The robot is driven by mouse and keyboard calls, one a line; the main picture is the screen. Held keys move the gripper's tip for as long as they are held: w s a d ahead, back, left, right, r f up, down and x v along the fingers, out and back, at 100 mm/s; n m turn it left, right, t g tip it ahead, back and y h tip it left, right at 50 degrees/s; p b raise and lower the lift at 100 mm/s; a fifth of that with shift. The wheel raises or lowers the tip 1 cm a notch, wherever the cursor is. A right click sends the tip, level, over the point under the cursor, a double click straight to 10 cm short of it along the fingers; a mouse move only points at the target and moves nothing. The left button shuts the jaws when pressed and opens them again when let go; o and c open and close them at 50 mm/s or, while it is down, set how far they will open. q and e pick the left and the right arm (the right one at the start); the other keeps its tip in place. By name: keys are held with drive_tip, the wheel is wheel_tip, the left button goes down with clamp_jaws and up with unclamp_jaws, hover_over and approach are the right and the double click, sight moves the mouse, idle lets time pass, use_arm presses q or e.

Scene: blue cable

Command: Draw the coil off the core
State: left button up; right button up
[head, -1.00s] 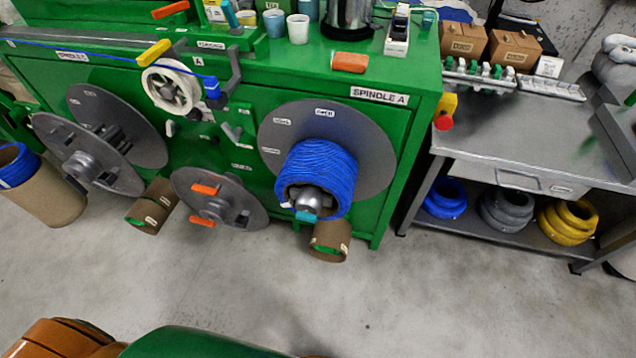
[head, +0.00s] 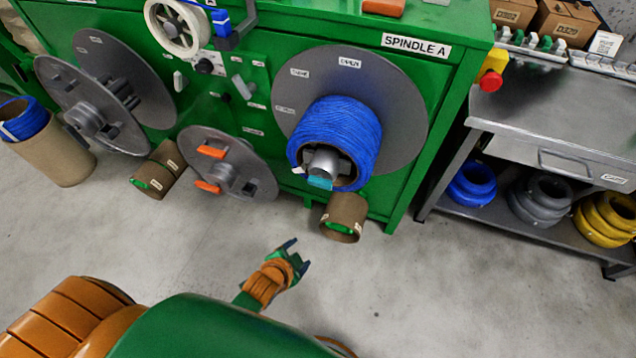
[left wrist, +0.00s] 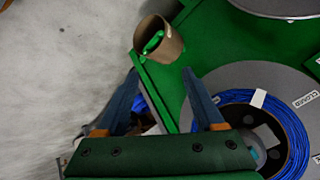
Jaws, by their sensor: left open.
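The blue cable coil (head: 343,128) is wound around the core on spindle A, in front of a large grey disc (head: 402,108). The core's grey hub (head: 325,160) with a teal piece (head: 319,183) shows at the coil's open front end. In the left wrist view the coil (left wrist: 293,130) is at the lower right, partly hidden by my gripper. My left gripper (head: 296,255) is open and empty, low in front of the machine, below the coil and apart from it. Its two fingers (left wrist: 165,100) also show in the left wrist view. My right gripper is not in view.
A brown tube (head: 345,213) sticks out below the coil, close to the left gripper. A loose grey disc with orange tabs (head: 228,165) is left of the coil. A steel bench (head: 550,120) with cable coils on its shelf stands right. The floor in front is clear.

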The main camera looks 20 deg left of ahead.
use_arm(q)
drive_tip(key=w+r+m+t+b, duration=0.2)
drive_tip(key=w+r, duration=0.1)
drive_tip(key=r, duration=0.2)
drive_tip(key=w+r+m+t+b, duration=0.1)
drive_tip(key=w+r+t, duration=0.1)
drive_tip(key=r, duration=0.3)
drive_tip(key=w+r+m+t+b, duration=0.2)
drive_tip(key=w+r+t, duration=0.1)
drive_tip(key=w+r, duration=0.1)
drive_tip(key=shift+a+r+m+y+b, duration=0.3)
drive_tip(key=shift+a+r+b, duration=0.05)
drive_tip(key=shift+r, duration=0.4)
drive_tip(key=m+t, duration=0.3)
drive_tip(key=m, duration=0.1)
approach(327, 139)
drive_tip(key=w+b, duration=0.1)
drive_tip(key=w, duration=0.9)
drive_tip(key=shift+w, duration=0.85)
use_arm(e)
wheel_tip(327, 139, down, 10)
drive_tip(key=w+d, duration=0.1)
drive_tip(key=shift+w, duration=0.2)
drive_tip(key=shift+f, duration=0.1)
